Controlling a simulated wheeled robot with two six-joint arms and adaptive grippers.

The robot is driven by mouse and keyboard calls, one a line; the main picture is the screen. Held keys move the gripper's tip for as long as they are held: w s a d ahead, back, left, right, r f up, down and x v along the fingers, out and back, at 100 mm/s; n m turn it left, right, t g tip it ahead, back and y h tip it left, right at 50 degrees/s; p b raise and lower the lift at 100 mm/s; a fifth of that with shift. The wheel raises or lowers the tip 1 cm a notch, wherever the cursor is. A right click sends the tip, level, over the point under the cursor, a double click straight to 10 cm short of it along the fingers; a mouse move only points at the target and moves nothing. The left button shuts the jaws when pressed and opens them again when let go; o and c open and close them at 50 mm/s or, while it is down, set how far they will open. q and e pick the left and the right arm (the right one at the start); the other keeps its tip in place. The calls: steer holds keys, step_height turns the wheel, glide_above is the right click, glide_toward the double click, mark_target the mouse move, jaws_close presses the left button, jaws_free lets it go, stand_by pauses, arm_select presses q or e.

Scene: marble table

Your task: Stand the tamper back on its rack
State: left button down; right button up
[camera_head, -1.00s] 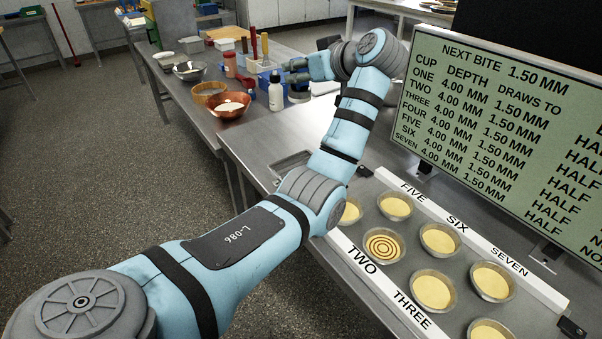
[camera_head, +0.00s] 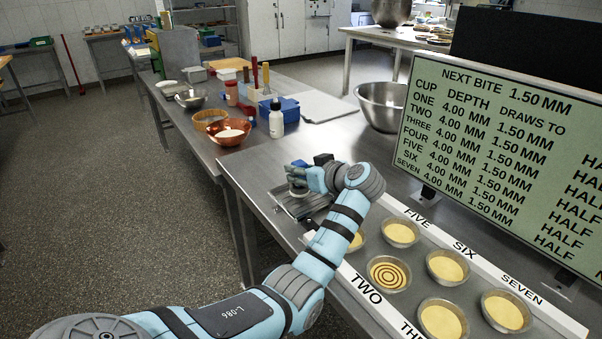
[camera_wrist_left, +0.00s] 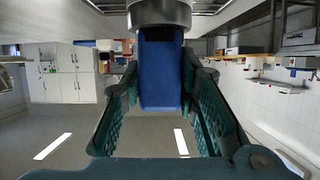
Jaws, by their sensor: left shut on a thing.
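My left gripper (camera_head: 303,177) is shut on the tamper, low over the near table. In the left wrist view, the tamper's blue handle (camera_wrist_left: 160,75) is between the two green fingers (camera_wrist_left: 160,118). Its round metal end (camera_wrist_left: 158,14) shows at the top of that picture. In the head view, a small grey disc (camera_head: 298,191) shows just under the fingers. It is over a shallow metal tray-like piece (camera_head: 312,208), which may be the rack. I cannot tell whether the disc touches it. My right gripper is not in view.
Filled cups, including one with rings (camera_head: 389,273), stand between label strips close to my left forearm. A screen (camera_head: 500,150) stands at the right. A white bottle (camera_head: 276,120), a copper bowl (camera_head: 229,132) and a steel bowl (camera_head: 382,105) lie beyond the gripper.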

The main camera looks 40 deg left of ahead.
arm_select(q)
steer(key=shift+f, duration=0.1)
steer(key=c, duration=1.2)
jaws_free()
steer(key=shift+c, duration=0.2)
steer(key=shift+f, duration=0.1)
